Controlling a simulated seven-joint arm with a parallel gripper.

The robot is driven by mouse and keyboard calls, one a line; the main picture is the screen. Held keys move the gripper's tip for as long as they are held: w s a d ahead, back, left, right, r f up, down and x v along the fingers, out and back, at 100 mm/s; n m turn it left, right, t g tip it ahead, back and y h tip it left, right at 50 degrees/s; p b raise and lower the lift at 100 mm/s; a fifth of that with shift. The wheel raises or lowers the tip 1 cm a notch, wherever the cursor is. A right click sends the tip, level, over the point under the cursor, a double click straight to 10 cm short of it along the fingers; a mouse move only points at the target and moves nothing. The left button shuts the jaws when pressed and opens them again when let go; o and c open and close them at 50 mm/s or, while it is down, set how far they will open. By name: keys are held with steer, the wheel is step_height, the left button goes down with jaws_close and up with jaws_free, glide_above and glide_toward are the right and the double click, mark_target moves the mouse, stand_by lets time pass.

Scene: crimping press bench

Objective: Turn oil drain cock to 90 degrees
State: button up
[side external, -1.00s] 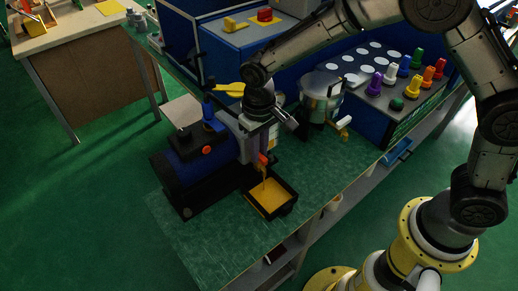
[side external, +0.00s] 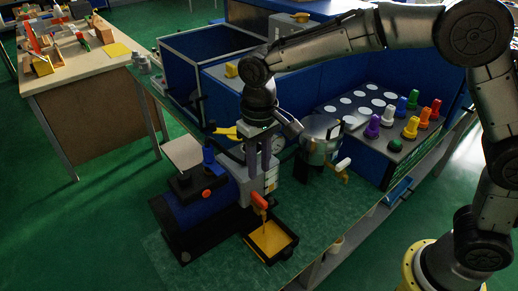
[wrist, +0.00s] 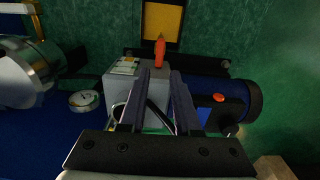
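The drain cock's orange-red handle (side external: 259,201) is on the front of the grey block of a dark blue machine (side external: 205,205). A yellow stream runs below it into a black tray (side external: 290,250) with yellow in it. The handle also shows in the wrist view (wrist: 160,53), pointing toward the tray (wrist: 145,24). My gripper (side external: 258,172) is above and behind the handle, pointing down, not touching it. In the wrist view my gripper (wrist: 159,75) has two fingers apart with nothing held between them. The cock's body is mostly hidden.
A shiny metal pot (side external: 320,138) stands to the right of my gripper. A gauge (wrist: 84,100) is beside the grey block. A panel with coloured knobs (side external: 410,128) and a blue open box (side external: 200,75) stand behind. The green bench top is clear right of the tray.

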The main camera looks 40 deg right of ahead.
steer(key=shift+r, duration=2.25)
steer(key=s+d+r+m+t, duration=0.2)
steer(key=s+d+r+t, duration=0.2)
steer(key=s+d+r, duration=0.8)
steer(key=s+d+f+n+t, duration=0.1)
steer(key=s+d+f, duration=0.4)
steer(key=s+f, duration=0.3)
steer(key=s, duration=0.3)
steer(key=shift+s+d+f+n+t, duration=0.2)
steer(key=shift+d+f+n+t, duration=0.1)
steer(key=shift+n, duration=0.1)
